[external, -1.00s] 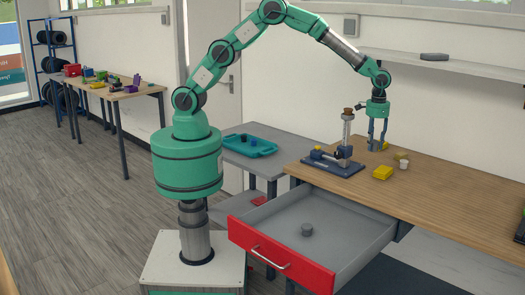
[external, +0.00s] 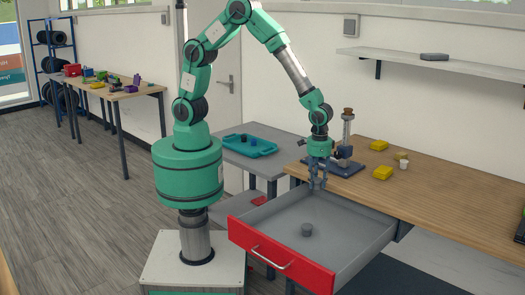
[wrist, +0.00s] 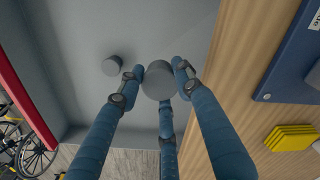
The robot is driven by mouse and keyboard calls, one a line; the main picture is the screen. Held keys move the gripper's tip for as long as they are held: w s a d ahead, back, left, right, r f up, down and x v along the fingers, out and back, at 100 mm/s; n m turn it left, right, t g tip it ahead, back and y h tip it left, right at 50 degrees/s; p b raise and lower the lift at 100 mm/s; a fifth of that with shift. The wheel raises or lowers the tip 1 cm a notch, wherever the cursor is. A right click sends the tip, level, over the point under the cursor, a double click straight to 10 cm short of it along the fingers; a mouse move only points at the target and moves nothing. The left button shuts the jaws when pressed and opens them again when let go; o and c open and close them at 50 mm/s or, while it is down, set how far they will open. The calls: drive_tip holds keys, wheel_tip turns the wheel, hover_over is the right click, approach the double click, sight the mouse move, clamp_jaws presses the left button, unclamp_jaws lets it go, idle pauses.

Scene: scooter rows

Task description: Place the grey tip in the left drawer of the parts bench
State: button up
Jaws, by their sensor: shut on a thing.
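My gripper (external: 316,186) is over the back part of the open drawer (external: 345,262) of the parts bench, close to the bench's front edge. In the wrist view its blue fingers (wrist: 158,75) are shut on a grey round tip (wrist: 158,84). The held tip is too small to make out in the external view. A second grey round piece (external: 306,230) lies on the drawer floor; it also shows in the wrist view (wrist: 112,66), to the left of the held one. The drawer has a red front (external: 275,258) with a pale handle.
A dark blue stand (external: 345,165) is on the wooden bench top (external: 450,190), just behind my gripper. Yellow blocks (external: 382,173) and a small white cup (external: 404,165) stand to the right. A teal tray (external: 245,147) is on the grey table at left. Most of the drawer floor is clear.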

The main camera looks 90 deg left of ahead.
drive_tip(key=b, duration=0.2)
hover_over(291, 220)
wheel_tip(291, 220, down, 5)
drive_tip(key=shift+s+a+r, duration=0.1)
drive_tip(key=shift+a, duration=0.05)
drive_tip(key=shift+f+b, duration=0.5)
drive_tip(key=shift+f, duration=2.65)
drive_tip(key=shift+f+b, duration=0.45)
drive_tip(key=shift+f, duration=1.4)
drive_tip(key=shift+f, duration=0.1)
drive_tip(key=o, duration=1)
